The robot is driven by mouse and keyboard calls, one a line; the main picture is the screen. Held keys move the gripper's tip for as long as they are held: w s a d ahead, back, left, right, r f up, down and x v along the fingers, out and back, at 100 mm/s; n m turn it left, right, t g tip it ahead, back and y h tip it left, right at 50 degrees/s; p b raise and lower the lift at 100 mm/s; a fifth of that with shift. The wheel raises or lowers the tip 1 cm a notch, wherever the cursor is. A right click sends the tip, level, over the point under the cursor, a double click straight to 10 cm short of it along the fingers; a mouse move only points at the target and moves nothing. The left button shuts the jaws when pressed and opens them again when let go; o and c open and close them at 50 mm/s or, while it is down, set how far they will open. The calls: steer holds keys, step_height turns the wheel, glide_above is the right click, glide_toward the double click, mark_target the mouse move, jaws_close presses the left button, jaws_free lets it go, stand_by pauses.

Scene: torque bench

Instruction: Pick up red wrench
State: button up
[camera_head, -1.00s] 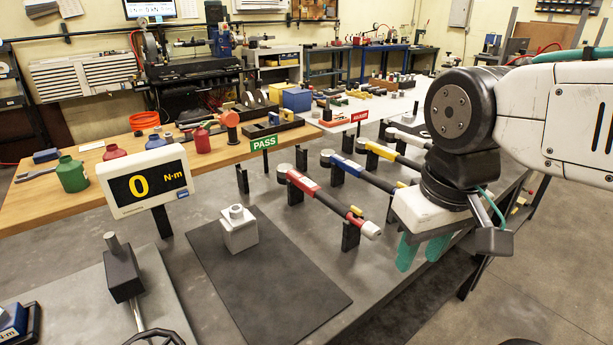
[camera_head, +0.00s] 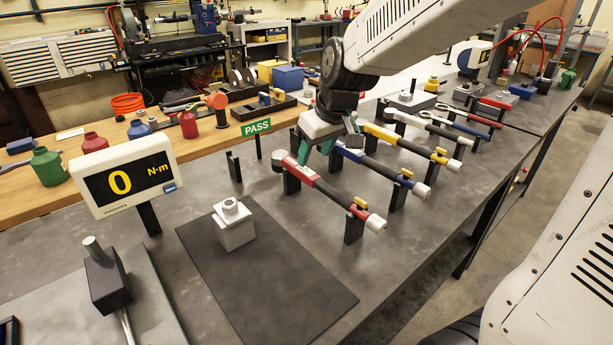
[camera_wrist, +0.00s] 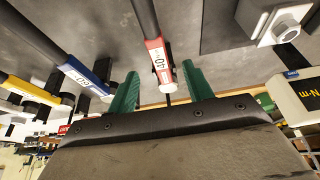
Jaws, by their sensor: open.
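The red wrench (camera_head: 330,191) is a long torque wrench with a red section behind its grey head, a dark shaft and a pale grip end. It rests tilted across on black stands at the front of the row. My gripper (camera_head: 318,157) is open near the wrench's head end, its teal fingers pointing down. In the wrist view, the red part of the wrench (camera_wrist: 156,58) lies between the two spread fingers of my gripper (camera_wrist: 163,80). I cannot tell whether either finger touches it.
A blue wrench (camera_head: 385,172) and a yellow wrench (camera_head: 412,146) lie beside it on similar stands, with more beyond. A white block with a nut (camera_head: 233,226) stands on a dark mat (camera_head: 275,290) to the left. A torque display (camera_head: 128,182) and a PASS sign (camera_head: 257,127) stand near.

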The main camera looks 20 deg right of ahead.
mark_target(306, 171)
steer(key=shift+w+f, duration=0.3)
steer(key=shift+w, duration=0.15)
steer(key=x, duration=0.7)
steer(key=shift+w+f, duration=0.1)
steer(key=shift+f, duration=0.15)
jaws_close()
